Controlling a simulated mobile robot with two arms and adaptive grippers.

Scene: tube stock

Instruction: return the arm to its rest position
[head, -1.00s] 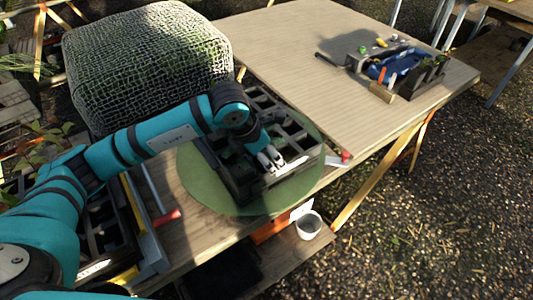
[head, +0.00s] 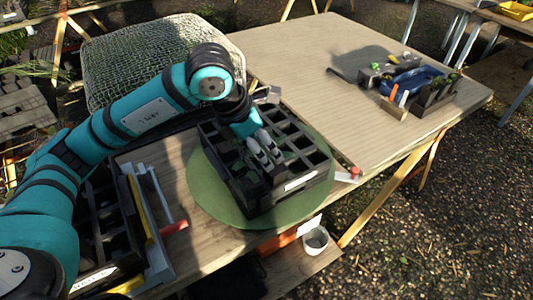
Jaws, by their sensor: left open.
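My left arm comes in from the left and bends down over the table. My left gripper (head: 266,152) is open, its fingers pointing down over the black compartment tray (head: 262,205). The fingers appear close above or at the tray's cells; I cannot tell whether they touch. The tray stands on a round green mat (head: 208,192). Part of the tray is hidden behind the gripper. My right gripper is not in view.
A second black tray (head: 105,270) lies at the lower left under my arm. A mesh-covered block (head: 120,55) stands behind the arm. A blue tray (head: 415,78) sits at the back right. A white cup (head: 315,240) is below the front edge. The table's middle right is clear.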

